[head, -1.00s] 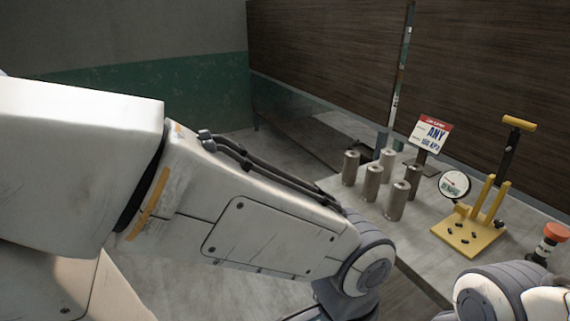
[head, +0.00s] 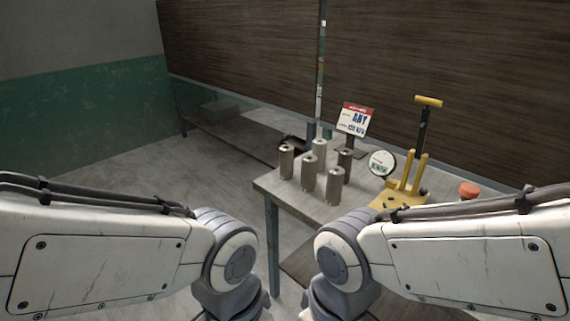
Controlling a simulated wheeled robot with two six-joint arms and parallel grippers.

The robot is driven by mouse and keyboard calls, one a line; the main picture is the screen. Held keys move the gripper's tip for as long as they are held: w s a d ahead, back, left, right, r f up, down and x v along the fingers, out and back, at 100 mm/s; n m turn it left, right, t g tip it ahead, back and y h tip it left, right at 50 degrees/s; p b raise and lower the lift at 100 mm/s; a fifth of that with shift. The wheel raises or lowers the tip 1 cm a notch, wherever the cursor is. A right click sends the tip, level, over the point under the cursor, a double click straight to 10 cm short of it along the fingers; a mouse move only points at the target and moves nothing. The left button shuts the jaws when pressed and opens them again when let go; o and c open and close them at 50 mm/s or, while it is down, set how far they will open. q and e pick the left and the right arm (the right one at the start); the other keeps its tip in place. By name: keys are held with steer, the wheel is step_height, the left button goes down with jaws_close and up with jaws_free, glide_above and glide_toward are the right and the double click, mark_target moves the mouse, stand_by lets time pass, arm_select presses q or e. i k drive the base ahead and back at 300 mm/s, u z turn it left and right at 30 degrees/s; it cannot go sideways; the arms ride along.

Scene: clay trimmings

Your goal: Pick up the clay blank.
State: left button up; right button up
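Several upright grey-brown cylinders stand in a cluster on the left part of the table (head: 270,185). I cannot tell whether one of them is the clay blank. One cylinder (head: 334,186) is nearest the front edge, another (head: 286,161) is at the left, and one (head: 308,172) is between them. A darker one (head: 345,164) is at the right and one (head: 319,149) is at the back. Both my arms show low in the head view, bending downward on either side, but my grippers are below the frame. The cylinders stand free, beyond my arms.
A round gauge (head: 381,163) and a yellow press-like stand (head: 428,102) are to the right. A red-topped item (head: 469,190) is partly behind my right arm. The floor left of the table is clear.

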mark_target(286, 151)
steer(key=u, duration=0.45)
steer(key=i, duration=0.5)
steer(key=u, duration=0.8)
steer(key=i, duration=1.3)
steer(key=z, duration=0.8)
steer(key=i, duration=0.4)
steer(key=z, duration=0.25)
